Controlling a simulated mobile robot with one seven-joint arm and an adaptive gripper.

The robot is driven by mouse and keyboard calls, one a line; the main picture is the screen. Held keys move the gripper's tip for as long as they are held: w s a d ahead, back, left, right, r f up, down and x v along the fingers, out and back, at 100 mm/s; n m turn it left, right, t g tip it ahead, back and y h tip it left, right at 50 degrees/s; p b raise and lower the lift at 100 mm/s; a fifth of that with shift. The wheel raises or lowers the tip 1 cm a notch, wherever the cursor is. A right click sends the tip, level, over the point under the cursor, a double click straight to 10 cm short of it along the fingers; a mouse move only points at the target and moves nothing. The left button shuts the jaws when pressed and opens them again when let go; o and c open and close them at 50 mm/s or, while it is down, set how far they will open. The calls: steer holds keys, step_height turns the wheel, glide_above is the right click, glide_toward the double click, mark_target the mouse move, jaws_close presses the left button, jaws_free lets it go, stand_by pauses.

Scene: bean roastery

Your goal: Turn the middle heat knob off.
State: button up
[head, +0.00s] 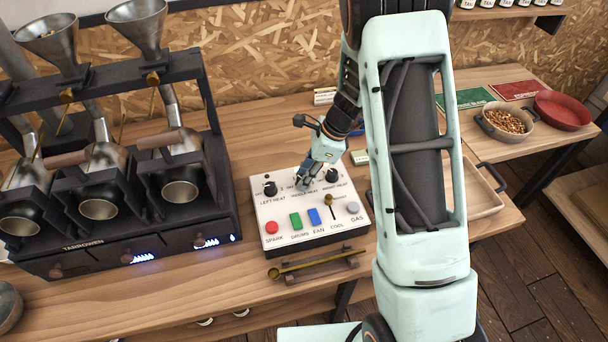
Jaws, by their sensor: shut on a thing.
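The white control panel (284,222) lies on the wooden bench in the head view. Its black left heat knob (270,188) and right heat knob (332,175) show in the top row. The middle heat knob, between them, is hidden by my gripper (304,184). My gripper points down from above, its fingers at the middle knob's place just over the "MIDDLE HEAT" label. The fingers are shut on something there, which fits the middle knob. The knob's pointer and angle cannot be seen.
Red spark (271,227), green drums (295,220), blue fan (314,216) buttons, a cool lever (330,206) and a grey gas button (352,208) sit nearby. A brass scoop (312,265) lies in front. The dark roaster (150,242) stands left, a wooden tray (483,198) right.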

steer(key=shift+n, duration=0.3)
jaws_close()
steer(key=n+g, duration=0.1)
steer(key=n, duration=0.2)
steer(key=n+g, duration=0.1)
steer(key=n, duration=0.2)
steer(key=shift+w+g+h+b, duration=0.2)
steer(key=shift+g+h+b, duration=0.1)
steer(key=shift+b, duration=0.1)
steer(key=n+g+h+b, duration=0.1)
steer(key=n, duration=0.4)
steer(key=shift+w+a, duration=0.1)
steer(key=shift+a, duration=0.05)
steer(key=shift+n+g, duration=0.3)
steer(key=o, duration=1.1)
jaws_free()
steer(key=shift+r, duration=0.1)
steer(key=v, duration=1.2)
steer(key=shift+a, duration=0.15)
